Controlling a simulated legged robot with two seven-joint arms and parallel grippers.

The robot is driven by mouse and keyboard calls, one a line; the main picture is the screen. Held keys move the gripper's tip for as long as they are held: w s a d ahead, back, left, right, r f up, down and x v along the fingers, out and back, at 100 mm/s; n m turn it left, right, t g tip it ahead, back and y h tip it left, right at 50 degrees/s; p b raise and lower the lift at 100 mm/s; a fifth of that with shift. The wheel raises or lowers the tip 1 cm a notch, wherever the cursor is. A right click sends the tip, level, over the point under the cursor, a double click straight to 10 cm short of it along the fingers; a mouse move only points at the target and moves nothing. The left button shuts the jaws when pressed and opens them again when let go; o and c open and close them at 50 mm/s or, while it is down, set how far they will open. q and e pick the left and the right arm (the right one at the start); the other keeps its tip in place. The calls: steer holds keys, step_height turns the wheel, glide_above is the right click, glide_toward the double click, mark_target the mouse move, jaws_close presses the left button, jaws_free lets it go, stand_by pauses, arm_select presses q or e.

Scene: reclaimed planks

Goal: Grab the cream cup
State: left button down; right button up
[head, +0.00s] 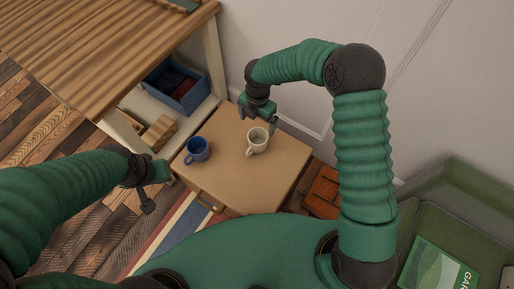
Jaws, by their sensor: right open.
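The cream cup (257,141) stands upright on the small tan cabinet top (234,182), with its handle toward the lower left. A blue cup (197,150) stands to its left on the same top. My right gripper (257,117) is open just above and behind the cream cup, with one finger by the cup's right side; I cannot tell whether it touches. My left gripper (154,188) is off the left edge of the cabinet, well apart from both cups. Its jaw opening does not show clearly.
A wooden table (95,50) stands at the upper left, with a blue bin (178,88) on the shelf below. A wooden block (158,131) lies near the cabinet's left edge. An orange-brown box (323,190) is at the right. The cabinet's front top is clear.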

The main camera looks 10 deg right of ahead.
steer(key=b, duration=0.2)
glide_above(258, 143)
steer(key=s, duration=0.1)
step_height(258, 143, down, 5)
steer(key=f, duration=0.1)
steer(key=a+f, duration=0.1)
steer(key=f, duration=0.1)
steer(key=a+f+b, duration=0.1)
steer(key=shift+a+f, duration=0.1)
steer(key=shift+f, duration=0.5)
steer(key=f+b, duration=0.1)
steer(key=d+f+b, duration=0.1)
steer(key=f, duration=0.1)
steer(key=d+f+b, duration=0.1)
steer(key=shift+s+d+f, duration=0.1)
steer(key=shift+s+f, duration=0.05)
steer(key=shift+f, duration=0.45)
steer(key=shift+a+r, duration=0.2)
steer(key=shift+a, duration=0.3)
steer(key=shift+c, duration=2)
steer(key=shift+d, duration=0.3)
steer(key=c, duration=1.2)
steer(key=shift+a, duration=0.15)
steer(key=shift+c, duration=0.7)
arm_select(q)
steer(key=s+x, duration=0.1)
steer(key=x, duration=0.5)
steer(key=shift+s+f, duration=0.2)
steer(key=shift+f, duration=0.1)
